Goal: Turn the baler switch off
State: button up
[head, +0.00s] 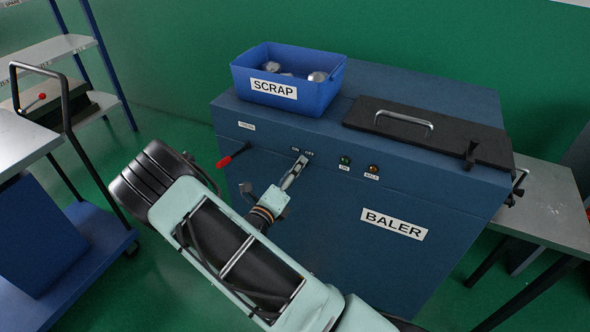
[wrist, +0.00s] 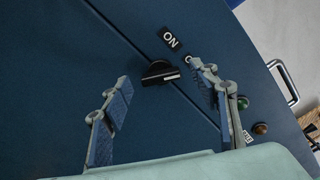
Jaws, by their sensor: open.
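The blue baler (head: 455,235) stands in the middle of the head view, with ON and OFF labels on its front face. In the wrist view its switch (wrist: 160,73) is a black rotary knob with a pale line toward its right end. The ON label (wrist: 171,40) is above it; the other label is mostly hidden by my right finger. I cannot tell which label the knob points to. My gripper (head: 294,172) is open, its fingers on either side of the knob in the wrist view, with gaps visible. In the head view the gripper hides the knob.
A green lamp (head: 345,160) and an amber lamp (head: 373,168) sit right of the switch. A red-handled lever (head: 232,155) sticks out at left. A blue scrap bin (head: 320,95) and a black lid with a handle (head: 403,120) are on top. A cart stands at far left.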

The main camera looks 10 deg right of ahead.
jog(key=v, duration=1.1)
